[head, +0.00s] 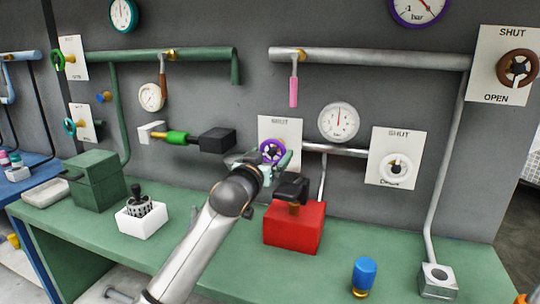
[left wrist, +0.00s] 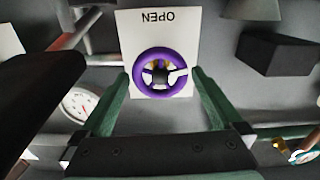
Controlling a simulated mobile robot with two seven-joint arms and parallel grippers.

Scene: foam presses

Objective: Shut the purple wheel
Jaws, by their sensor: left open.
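The purple wheel (head: 271,151) is on a white plate (head: 279,126) on the grey wall. The plate reads SHUT at its top; the arm hides its lower part. In the left wrist view, upside down, the purple wheel (left wrist: 160,53) has a white mark on its right side, and the plate's word OPEN shows above it. My left gripper (left wrist: 162,78) is open, its green fingers on either side of the wheel's lower part in that view. In the head view my left gripper (head: 268,162) is right at the wheel. Whether the fingers touch the rim I cannot tell. My right gripper is not in view.
A red box (head: 295,228) with a black top piece (head: 292,190) stands on the green bench (head: 190,255), close to the right of my left gripper. A white wheel (head: 396,168) and a dial gauge (head: 338,122) are to the right. A black block (head: 217,140) juts out on the left.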

